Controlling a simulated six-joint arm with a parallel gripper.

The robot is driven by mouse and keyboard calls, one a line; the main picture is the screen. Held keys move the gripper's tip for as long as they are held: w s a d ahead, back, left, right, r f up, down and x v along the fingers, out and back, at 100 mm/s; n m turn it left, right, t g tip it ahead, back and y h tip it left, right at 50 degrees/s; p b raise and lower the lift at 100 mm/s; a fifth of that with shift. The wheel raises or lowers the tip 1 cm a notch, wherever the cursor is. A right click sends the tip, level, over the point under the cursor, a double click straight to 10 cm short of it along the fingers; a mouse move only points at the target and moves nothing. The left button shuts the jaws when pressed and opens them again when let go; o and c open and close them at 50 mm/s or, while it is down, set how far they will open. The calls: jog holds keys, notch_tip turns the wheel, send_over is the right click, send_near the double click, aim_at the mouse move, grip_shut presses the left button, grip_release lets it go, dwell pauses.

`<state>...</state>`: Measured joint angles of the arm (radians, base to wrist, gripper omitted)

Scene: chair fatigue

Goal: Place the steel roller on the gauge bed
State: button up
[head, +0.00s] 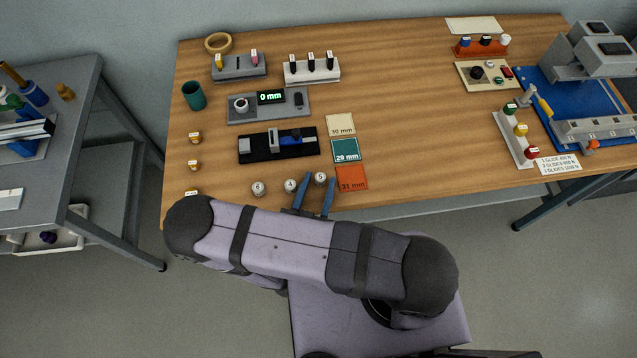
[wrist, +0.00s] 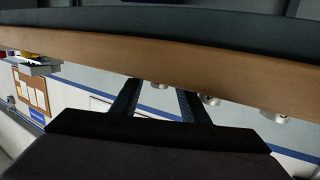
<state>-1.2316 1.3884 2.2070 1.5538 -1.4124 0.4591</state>
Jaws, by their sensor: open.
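Three small steel rollers with number labels stand near the table's front edge: roller 6 (head: 258,188), roller 4 (head: 290,185) and roller 5 (head: 320,178). My gripper (head: 317,186) is open with blue fingers, one on each side of roller 5; I cannot tell whether they touch it. In the wrist view, one roller (wrist: 160,84) shows between the fingertips, and two more stand to the right. A grey gauge (head: 268,104) reads 0 mm. In front of it lies a black fixture (head: 278,146) with a blue slide; I cannot tell which is the gauge bed.
Cards marked 30 mm (head: 341,125), 29 mm (head: 345,150) and 31 mm (head: 352,178) lie right of the fixture. Small brass weights (head: 195,137) stand along the left edge. A white rack (head: 312,70) is behind the gauge. The table's middle right is clear.

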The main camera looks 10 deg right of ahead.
aim_at(311, 209)
jog(key=b+v, duration=0.2)
jog(key=v, duration=0.3)
jog(key=shift+b+v, duration=0.4)
jog(key=shift+v, duration=0.65)
jog(key=shift+o, duration=0.6)
jog(key=shift+d+r, duration=0.15)
jog(key=shift+r, duration=0.05)
